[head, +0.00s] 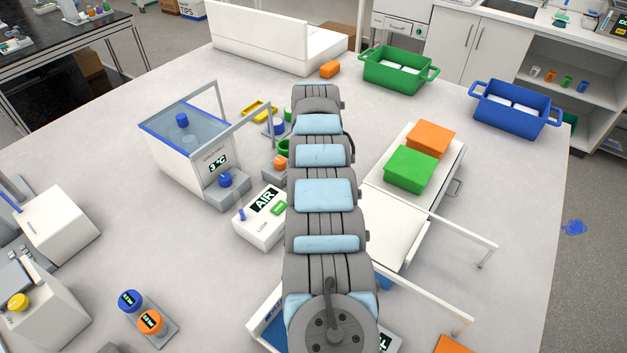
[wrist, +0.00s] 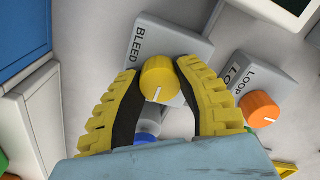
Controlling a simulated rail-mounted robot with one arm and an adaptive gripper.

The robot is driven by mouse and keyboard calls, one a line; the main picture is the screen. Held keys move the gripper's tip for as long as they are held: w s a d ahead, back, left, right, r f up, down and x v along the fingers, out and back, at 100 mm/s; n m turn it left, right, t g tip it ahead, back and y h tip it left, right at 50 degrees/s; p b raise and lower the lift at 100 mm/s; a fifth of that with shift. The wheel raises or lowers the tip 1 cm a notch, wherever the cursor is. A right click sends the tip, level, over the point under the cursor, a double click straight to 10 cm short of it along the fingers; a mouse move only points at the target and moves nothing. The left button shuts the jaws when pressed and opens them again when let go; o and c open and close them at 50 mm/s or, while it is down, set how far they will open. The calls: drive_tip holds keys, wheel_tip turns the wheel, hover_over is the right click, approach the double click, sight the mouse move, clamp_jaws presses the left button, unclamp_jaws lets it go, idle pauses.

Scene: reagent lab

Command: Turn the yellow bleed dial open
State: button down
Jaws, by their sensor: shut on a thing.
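The yellow bleed dial (wrist: 160,78) is a round knob on a light grey block (wrist: 166,42) lettered BLEED in the wrist view. Its white pointer line points toward the bottom of that picture. My gripper (wrist: 160,68) has its yellow ribbed fingers on both sides of the dial and is shut on it. In the head view my arm reaches away over the table, and its end and the gripped dial cannot be made out.
An orange dial (wrist: 260,108) on a LOOP block sits right of my gripper. The head view shows a water bath (head: 185,150) and an AIR box (head: 262,215) left of my arm. Orange and green boxes (head: 411,168) stand on its right.

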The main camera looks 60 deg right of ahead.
idle(0.4)
drive_tip(key=c, duration=0.6)
unclamp_jaws()
drive_tip(key=shift+c, duration=0.2)
wheel_tip(320, 180, up, 12)
idle(0.5)
